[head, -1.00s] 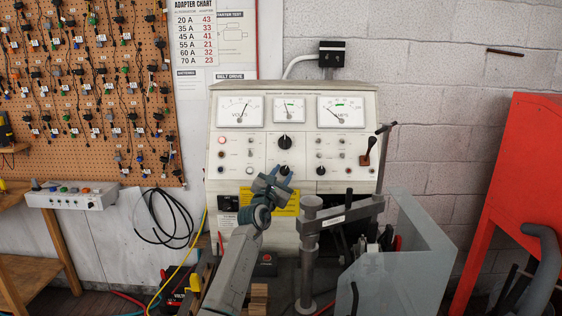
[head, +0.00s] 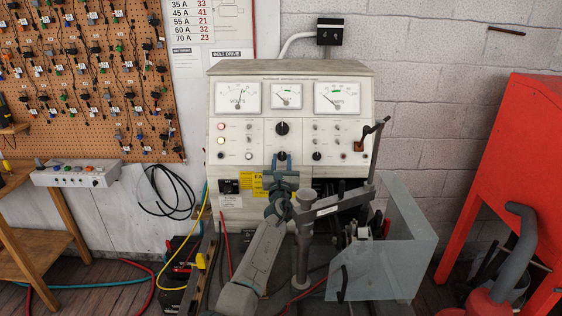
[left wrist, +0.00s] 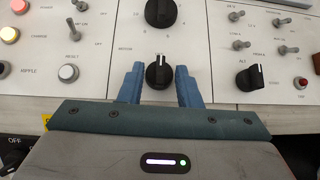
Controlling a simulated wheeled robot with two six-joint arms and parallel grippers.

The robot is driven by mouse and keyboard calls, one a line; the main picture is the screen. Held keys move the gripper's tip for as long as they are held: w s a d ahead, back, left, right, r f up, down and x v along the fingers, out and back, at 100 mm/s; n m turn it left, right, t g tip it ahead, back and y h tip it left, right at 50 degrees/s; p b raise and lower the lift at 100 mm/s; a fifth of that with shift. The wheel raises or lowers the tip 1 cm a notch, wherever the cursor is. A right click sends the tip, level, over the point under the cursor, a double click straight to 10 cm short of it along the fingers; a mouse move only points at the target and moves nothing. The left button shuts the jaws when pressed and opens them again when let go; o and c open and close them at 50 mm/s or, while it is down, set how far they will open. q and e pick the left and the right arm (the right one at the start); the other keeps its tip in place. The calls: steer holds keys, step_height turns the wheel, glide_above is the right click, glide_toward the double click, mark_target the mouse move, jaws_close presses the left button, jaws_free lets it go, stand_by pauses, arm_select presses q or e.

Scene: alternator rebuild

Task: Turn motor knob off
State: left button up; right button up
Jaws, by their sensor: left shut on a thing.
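The motor knob (head: 282,156) is a small black knob on the test bench's front panel, below a larger black knob (head: 282,128). It shows close up in the left wrist view (left wrist: 159,73), its white pointer mark facing up. My left gripper (head: 281,162) is at the panel, its blue-grey fingers on either side of the knob. My right gripper is not in view.
The test bench (head: 290,72) has meters, lamps, buttons and switches around the knob. A black knob (left wrist: 249,78) is to the right. A grey clamp post (head: 303,245) stands close to my left arm, and a clear shield (head: 385,270) is to its right.

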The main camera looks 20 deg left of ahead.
arm_select(q)
steer(key=shift+r+n+y, duration=0.15)
steer(key=shift+n+y, duration=0.25)
steer(key=shift+n, duration=0.1)
steer(key=o, duration=1)
steer(key=shift+c, duration=0.2)
